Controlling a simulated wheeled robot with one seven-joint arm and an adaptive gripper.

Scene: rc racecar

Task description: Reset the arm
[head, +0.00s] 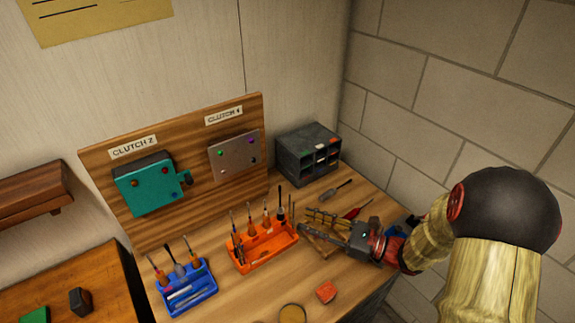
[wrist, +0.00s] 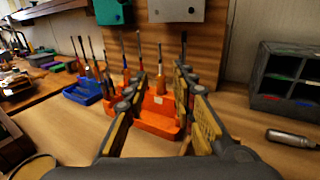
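My gripper (head: 308,222) is at the end of my arm, which reaches in from the right over the wooden workbench (head: 215,262). In the wrist view my gripper (wrist: 161,80) has its two yellow-padded fingers apart, with nothing held between them. The fingers point toward the orange tool holder (head: 263,256), which holds several upright screwdrivers. That orange holder (wrist: 158,122) shows between and beyond the fingers in the wrist view. I cannot tell the exact gap between fingertips and holder.
A blue tool holder (head: 186,291) stands left of the orange one. A wooden board with a teal box (head: 143,186) and a grey plate (head: 234,157) stands behind. A dark drawer unit (head: 307,152) is at the back right. A red block (head: 326,292) lies in front.

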